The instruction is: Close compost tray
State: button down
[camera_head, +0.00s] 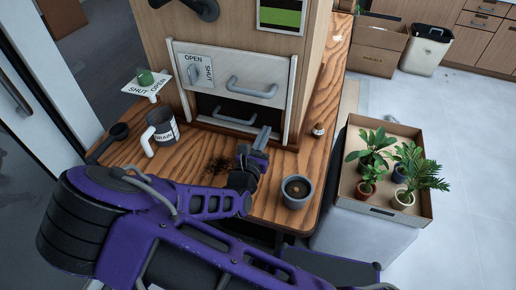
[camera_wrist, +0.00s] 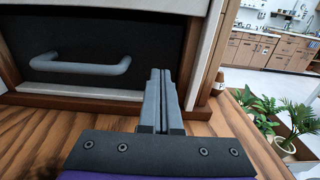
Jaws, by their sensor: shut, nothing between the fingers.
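The compost tray's dark front (camera_wrist: 95,48) sits low in the wooden cabinet, inside a wood frame, and appears in or near its opening. Its grey bar handle (camera_wrist: 80,66) shows at left in the wrist view, and the handle (camera_head: 234,119) also shows in the head view below a white panel (camera_head: 228,72). How deep the tray sits is hard to tell. My gripper (camera_head: 262,136) is shut and empty, with its fingers pointing at the right side of the opening. In the wrist view its fingertips (camera_wrist: 160,73) are right of the handle, apart from it.
A dark cup of soil (camera_head: 296,191) stands right of my gripper. A box (camera_head: 380,210) of potted plants is further right.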

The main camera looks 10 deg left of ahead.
aim_at(272, 117)
jog(key=w, duration=0.3)
jog(key=shift+w+d, duration=0.15)
jog(key=shift+w, duration=0.25)
jog(key=w, duration=0.4)
jog(key=shift+w+d, duration=0.2)
jog(key=shift+w, duration=0.05)
jog(key=shift+r, duration=0.15)
jog(key=shift+w+r, duration=0.1)
jog(key=shift+p, duration=0.35)
